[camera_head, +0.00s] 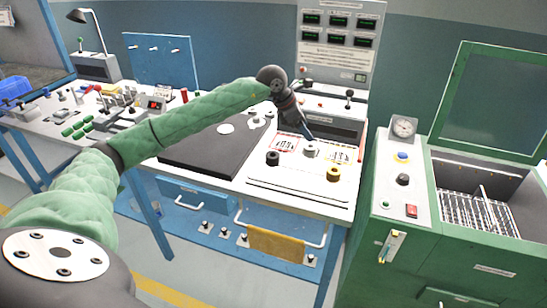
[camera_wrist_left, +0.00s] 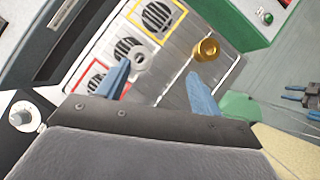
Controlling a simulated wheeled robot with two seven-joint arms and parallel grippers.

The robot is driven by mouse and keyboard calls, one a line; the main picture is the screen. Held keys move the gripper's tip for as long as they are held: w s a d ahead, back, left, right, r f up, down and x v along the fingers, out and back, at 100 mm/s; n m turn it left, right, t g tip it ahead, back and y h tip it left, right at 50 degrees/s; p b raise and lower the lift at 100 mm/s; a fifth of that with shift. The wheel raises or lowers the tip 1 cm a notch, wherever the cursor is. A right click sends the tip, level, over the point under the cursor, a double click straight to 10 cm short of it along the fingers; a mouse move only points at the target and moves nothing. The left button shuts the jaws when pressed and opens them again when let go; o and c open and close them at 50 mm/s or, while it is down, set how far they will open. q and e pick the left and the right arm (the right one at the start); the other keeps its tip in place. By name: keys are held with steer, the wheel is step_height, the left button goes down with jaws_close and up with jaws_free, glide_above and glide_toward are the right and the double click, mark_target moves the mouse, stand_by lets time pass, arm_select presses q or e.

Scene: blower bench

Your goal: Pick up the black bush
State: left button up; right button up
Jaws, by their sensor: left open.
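The black bush (camera_head: 273,158) stands on the white plate at the front of the bench, left of a silver-grey bush (camera_head: 311,150) and a brass bush (camera_head: 333,174) in the head view. My left gripper (camera_head: 308,136) is above the plate, close to the silver-grey bush and right of the black one. In the wrist view its blue fingers (camera_wrist_left: 158,84) are apart and nothing is between them. The silver-grey bush (camera_wrist_left: 139,58) and brass bush (camera_wrist_left: 206,49) show there. I cannot make out the black bush in the wrist view.
Labelled cards (camera_head: 286,142) lie behind the bushes. A dark flat slab (camera_head: 200,150) lies left of the plate. The green cabinet (camera_head: 403,205) with a gauge stands to the right. A yellow cloth (camera_head: 275,244) hangs on the front rail.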

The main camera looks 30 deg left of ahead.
arm_select(q)
steer(key=s+a+f+g+y, duration=0.2)
steer(key=s+a+y, duration=0.1)
steer(key=a, duration=0.1)
steer(key=m+g+y, duration=0.1)
steer(key=g+y, duration=0.1)
steer(key=g, duration=0.1)
glide_toward(273, 155)
steer(key=s+f, duration=0.1)
steer(key=s, duration=0.1)
steer(key=shift+w+d+f+p, duration=0.15)
steer(key=shift+f+p, duration=0.25)
steer(key=shift+f, duration=1.1)
steer(key=shift+w+f+p, duration=0.1)
steer(key=shift+f+p, duration=0.35)
steer(key=shift+f, duration=0.85)
steer(key=shift+w+f+p, duration=0.15)
steer(key=shift+f+p, duration=0.3)
steer(key=shift+f, duration=0.85)
arm_select(e)
steer(key=shift+g+h, duration=0.4)
steer(key=shift+h, duration=0.1)
steer(key=d+r, duration=0.1)
steer(key=r, duration=0.1)
steer(key=s+d+r, duration=0.1)
steer(key=d+r, duration=0.1)
steer(key=shift+d+r, duration=0.1)
arm_select(q)
steer(key=shift+c, duration=0.5)
steer(key=c, duration=1.1)
